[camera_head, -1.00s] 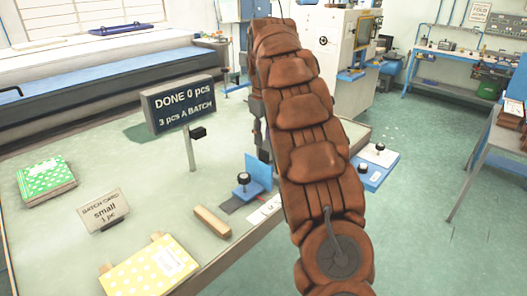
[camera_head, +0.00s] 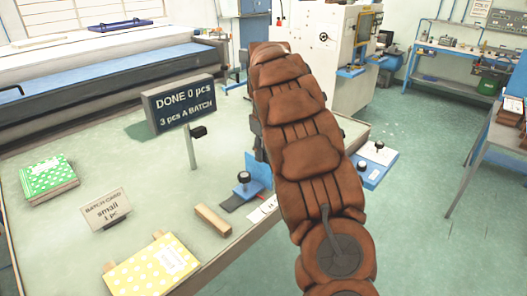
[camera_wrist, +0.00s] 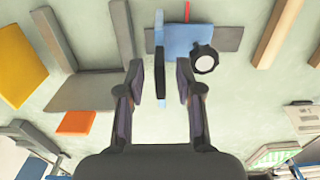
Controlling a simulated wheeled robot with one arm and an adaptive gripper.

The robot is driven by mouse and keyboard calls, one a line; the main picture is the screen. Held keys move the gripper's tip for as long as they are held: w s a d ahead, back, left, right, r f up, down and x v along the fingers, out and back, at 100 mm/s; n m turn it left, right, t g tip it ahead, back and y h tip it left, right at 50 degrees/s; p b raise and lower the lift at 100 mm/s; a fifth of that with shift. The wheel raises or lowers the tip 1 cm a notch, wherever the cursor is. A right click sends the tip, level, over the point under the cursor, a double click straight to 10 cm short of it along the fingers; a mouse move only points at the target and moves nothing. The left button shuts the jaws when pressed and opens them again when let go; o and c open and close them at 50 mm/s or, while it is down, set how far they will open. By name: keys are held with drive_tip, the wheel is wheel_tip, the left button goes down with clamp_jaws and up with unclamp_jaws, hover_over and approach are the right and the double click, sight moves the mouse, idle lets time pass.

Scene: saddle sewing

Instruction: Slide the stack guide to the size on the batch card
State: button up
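The stack guide, a blue upright plate with a black knob, stands on a dark strip on the table; its plate (camera_head: 258,168) shows left of my arm. The wrist view shows the blue guide (camera_wrist: 182,42) and its round knob (camera_wrist: 204,60) just beyond my fingers. My gripper (camera_wrist: 160,82) is open, with a thin dark upright piece between the fingertips and a gap on each side. I cannot tell whether that piece belongs to the guide.
A white marked label (camera_head: 262,208) lies beside the guide. A wooden block (camera_head: 213,220), yellow dotted stack (camera_head: 150,268) and green dotted stack (camera_head: 48,178) lie on the table (camera_head: 140,190). The sign (camera_head: 179,104) reads "DONE 0 pcs, 3 pcs A BATCH". Another blue fixture (camera_head: 374,172) stands right of my arm.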

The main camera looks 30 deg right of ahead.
clamp_jaws()
